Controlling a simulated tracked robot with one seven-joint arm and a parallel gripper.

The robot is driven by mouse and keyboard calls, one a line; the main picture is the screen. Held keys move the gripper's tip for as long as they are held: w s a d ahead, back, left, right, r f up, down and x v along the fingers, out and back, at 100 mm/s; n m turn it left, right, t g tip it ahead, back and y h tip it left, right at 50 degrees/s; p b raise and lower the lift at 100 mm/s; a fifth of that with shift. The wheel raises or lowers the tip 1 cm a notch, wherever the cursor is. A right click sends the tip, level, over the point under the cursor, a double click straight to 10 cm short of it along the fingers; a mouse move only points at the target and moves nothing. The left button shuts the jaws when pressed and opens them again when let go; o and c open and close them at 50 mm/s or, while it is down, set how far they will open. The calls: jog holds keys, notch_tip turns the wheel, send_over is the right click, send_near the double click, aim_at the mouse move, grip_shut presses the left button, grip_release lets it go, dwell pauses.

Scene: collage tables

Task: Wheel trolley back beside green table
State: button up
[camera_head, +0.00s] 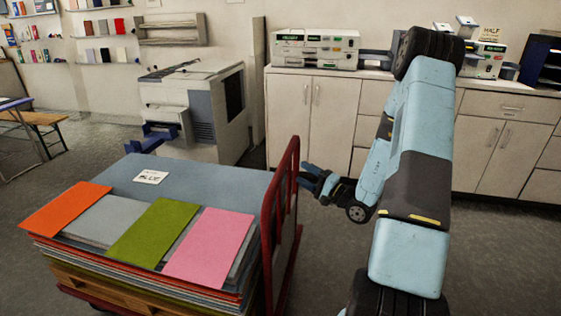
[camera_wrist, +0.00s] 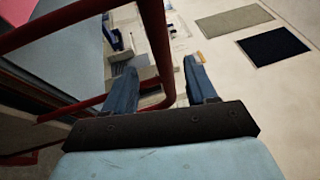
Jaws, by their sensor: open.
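The trolley (camera_head: 291,224) has a red tubular handle at its right end and carries a stack of boards. Orange, green and pink sheets and a blue-grey board lie on top. My gripper (camera_head: 310,180) is beside the handle, on its right side. In the wrist view, my gripper (camera_wrist: 158,85) is open, and a red bar of the handle (camera_wrist: 156,45) runs down between or just beyond its two fingers. I cannot tell whether the fingers touch it. A green table does not show clearly in either view.
A grey copier (camera_head: 200,110) stands behind the trolley. Pale cabinets (camera_head: 312,115) with a counter line the back wall, carrying several machines. A wooden bench (camera_head: 40,118) is at the far left. Grey floor is clear between the trolley and the cabinets.

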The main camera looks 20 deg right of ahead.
jog(key=x, duration=1.1)
jog(key=shift+s, duration=0.1)
grip_shut()
dwell(0.3)
